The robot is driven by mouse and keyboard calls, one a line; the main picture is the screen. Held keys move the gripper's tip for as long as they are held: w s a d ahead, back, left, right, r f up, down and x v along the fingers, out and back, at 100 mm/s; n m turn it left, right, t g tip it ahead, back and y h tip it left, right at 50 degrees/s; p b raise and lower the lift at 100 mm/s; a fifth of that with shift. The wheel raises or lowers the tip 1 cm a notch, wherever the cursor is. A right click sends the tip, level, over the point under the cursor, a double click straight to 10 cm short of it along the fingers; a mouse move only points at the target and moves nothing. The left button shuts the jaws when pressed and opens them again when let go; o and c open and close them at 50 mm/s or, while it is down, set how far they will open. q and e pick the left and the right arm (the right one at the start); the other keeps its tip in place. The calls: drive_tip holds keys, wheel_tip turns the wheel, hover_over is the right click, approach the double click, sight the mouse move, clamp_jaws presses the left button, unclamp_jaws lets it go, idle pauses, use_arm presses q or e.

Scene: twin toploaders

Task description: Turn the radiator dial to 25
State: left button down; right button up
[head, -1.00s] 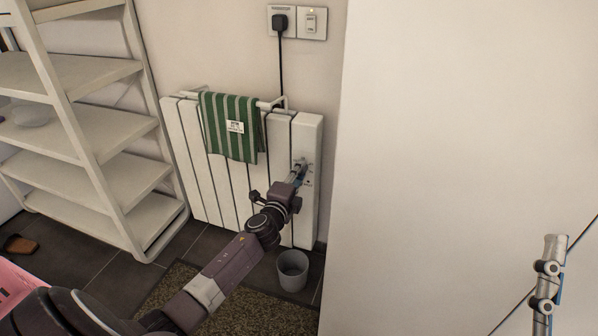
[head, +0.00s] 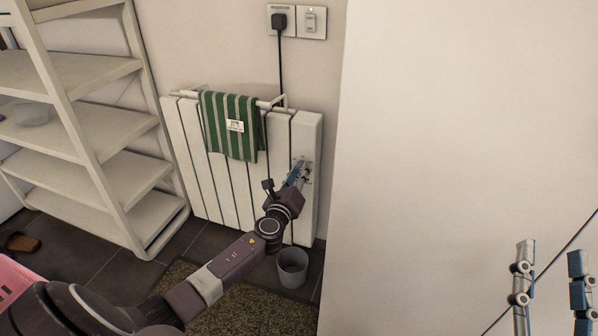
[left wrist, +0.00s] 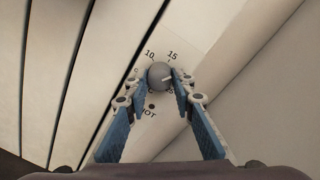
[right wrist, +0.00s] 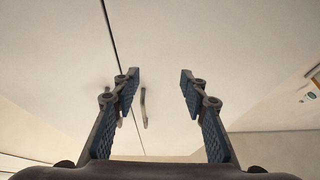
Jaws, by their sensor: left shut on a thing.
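The radiator (head: 230,190) is white and stands against the wall. Its dial (left wrist: 160,74) is a small grey knob with a white pointer mark, seen in the left wrist view. The mark points right, roughly toward where my finger covers the scale. The marks 10 and 15 show above the dial and HOT below it; other numbers are partly hidden. My left gripper (left wrist: 159,83) is shut on the dial, one finger on each side; in the head view it (head: 302,172) is at the radiator's right end. My right gripper (right wrist: 161,73) is open and empty, at lower right in the head view (head: 552,250).
A striped green towel (head: 230,125) hangs on the radiator's rail. A grey bin (head: 292,268) stands on the floor below my left arm. A white shelf (head: 90,140) is at left. A large white panel (head: 450,130) fills the right side.

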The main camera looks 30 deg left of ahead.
use_arm(q)
drive_tip(key=shift+s+a+f+m+t+p, duration=0.15)
drive_tip(key=shift+m+p, duration=0.55)
drive_tip(key=shift+m, duration=2.25)
drive_tip(key=shift+w+d+m+t+p, duration=0.2)
drive_tip(key=shift+m+p, duration=0.5)
drive_tip(key=shift+m, duration=2.2)
drive_tip(key=shift+s+a+f+m+t+p, duration=0.2)
drive_tip(key=shift+m+p, duration=0.5)
drive_tip(key=shift+m, duration=2.25)
use_arm(e)
drive_tip(key=s+d+f+g+h, duration=0.1)
drive_tip(key=f+g, duration=0.4)
drive_tip(key=f, duration=0.5)
drive_tip(key=s+d+f+g+h, duration=0.1)
drive_tip(key=d+f+g+h, duration=0.1)
drive_tip(key=f+g, duration=0.4)
drive_tip(key=shift+s+d+f+m+h, duration=0.3)
drive_tip(key=shift+s+d+f+h, duration=0.1)
drive_tip(key=shift+f, duration=2.35)
use_arm(q)
drive_tip(key=shift+r, duration=0.15)
drive_tip(key=c, duration=1.6)
unclamp_jaws()
use_arm(e)
drive_tip(key=shift+a, duration=0.1)
